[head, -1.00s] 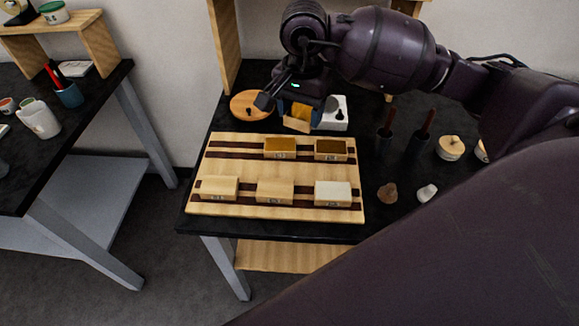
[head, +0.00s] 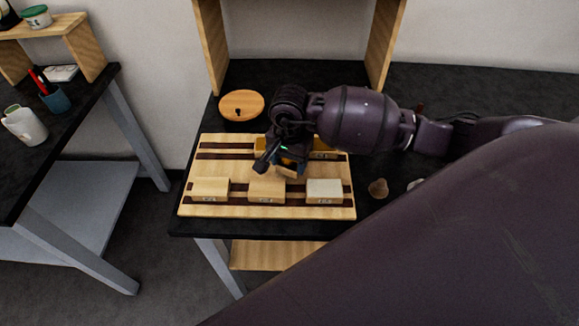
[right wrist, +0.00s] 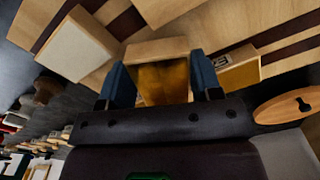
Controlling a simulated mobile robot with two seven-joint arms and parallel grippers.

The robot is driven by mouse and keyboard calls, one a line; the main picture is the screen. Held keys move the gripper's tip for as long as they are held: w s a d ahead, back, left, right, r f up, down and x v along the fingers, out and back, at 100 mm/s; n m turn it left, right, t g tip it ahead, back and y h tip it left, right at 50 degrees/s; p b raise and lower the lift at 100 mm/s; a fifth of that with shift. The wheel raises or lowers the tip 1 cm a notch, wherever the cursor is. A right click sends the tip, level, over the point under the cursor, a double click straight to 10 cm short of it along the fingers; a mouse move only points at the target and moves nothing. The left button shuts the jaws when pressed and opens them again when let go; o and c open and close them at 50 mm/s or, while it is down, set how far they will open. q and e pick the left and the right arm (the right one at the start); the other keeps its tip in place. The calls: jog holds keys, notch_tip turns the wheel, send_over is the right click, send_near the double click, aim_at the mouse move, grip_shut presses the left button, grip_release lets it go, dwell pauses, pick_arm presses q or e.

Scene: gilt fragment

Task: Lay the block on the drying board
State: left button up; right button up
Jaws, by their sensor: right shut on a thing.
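The drying board (head: 230,211) is pale wood with dark stripes and lies near the front of the black table. My right gripper (head: 288,170) is over its middle, between its back and front rows. Its blue fingers are shut on a wooden block with an amber face, which shows best in the right wrist view (right wrist: 163,82). In the head view my gripper mostly hides this block, and I cannot tell whether it touches the board. My left gripper is not in view.
A plain block (head: 210,187), another plain block (head: 267,186) and a white-topped block (head: 324,188) stand in the front row. An amber-topped block (right wrist: 240,72) is close beside the held one. A round wooden disc (head: 241,105) lies behind the board.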

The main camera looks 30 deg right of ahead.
aim_at(290, 163)
notch_tip(290, 163, down, 2)
jog(key=shift+f, duration=0.4)
jog(key=shift+f, duration=0.15)
jog(key=o, duration=0.6)
jog(key=shift+o, duration=0.2)
jog(key=shift+r, duration=0.3)
notch_tip(290, 163, up, 11)
jog(key=shift+f+b, duration=0.1)
jog(key=shift+b, duration=0.2)
jog(key=shift+r, duration=0.5)
